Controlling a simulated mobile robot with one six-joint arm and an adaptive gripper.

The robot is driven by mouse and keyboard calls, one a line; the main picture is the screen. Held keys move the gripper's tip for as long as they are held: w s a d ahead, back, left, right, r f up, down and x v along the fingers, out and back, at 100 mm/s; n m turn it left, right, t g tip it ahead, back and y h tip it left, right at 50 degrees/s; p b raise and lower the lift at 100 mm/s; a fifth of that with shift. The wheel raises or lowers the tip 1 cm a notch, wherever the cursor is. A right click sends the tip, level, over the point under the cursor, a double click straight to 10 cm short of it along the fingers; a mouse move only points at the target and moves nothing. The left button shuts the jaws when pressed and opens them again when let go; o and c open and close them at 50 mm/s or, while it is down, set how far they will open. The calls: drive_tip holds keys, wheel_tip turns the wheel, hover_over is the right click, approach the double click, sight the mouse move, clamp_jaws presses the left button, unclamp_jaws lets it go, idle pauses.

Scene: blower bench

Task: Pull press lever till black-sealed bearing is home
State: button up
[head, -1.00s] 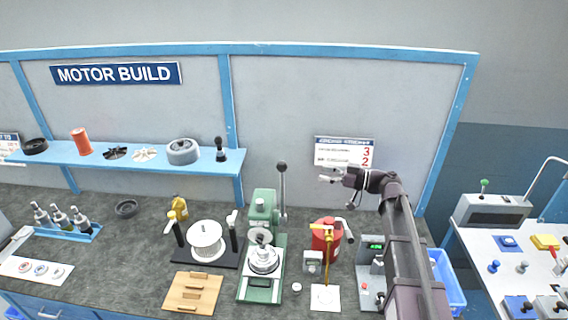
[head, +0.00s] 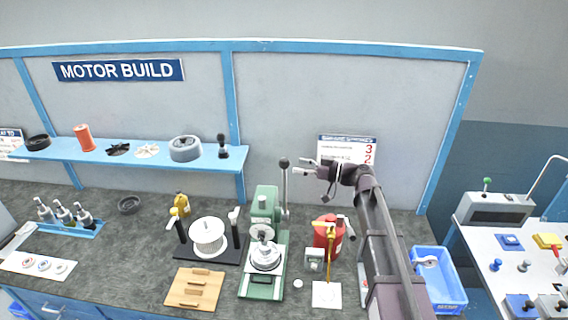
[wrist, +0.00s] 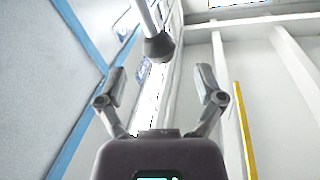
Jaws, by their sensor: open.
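The green press (head: 263,245) stands on the bench with its lever (head: 285,190) upright, topped by a dark ball knob. Under the ram sits a light metal round part (head: 266,256); I cannot make out a black-sealed bearing on it. My gripper (head: 304,167) is open and empty, just right of the knob at about its height. In the wrist view the knob (wrist: 159,47) and lever shaft hang beyond and between the open fingers (wrist: 159,88), not touching them.
A blue bin (head: 437,281) lies right of my arm. The blue shelf (head: 130,157) is behind left.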

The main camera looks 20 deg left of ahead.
sight(284, 163)
drive_tip(key=shift+s+a, duration=0.1)
drive_tip(key=shift+a, duration=2.45)
drive_tip(key=shift+c, duration=0.2)
clamp_jaws()
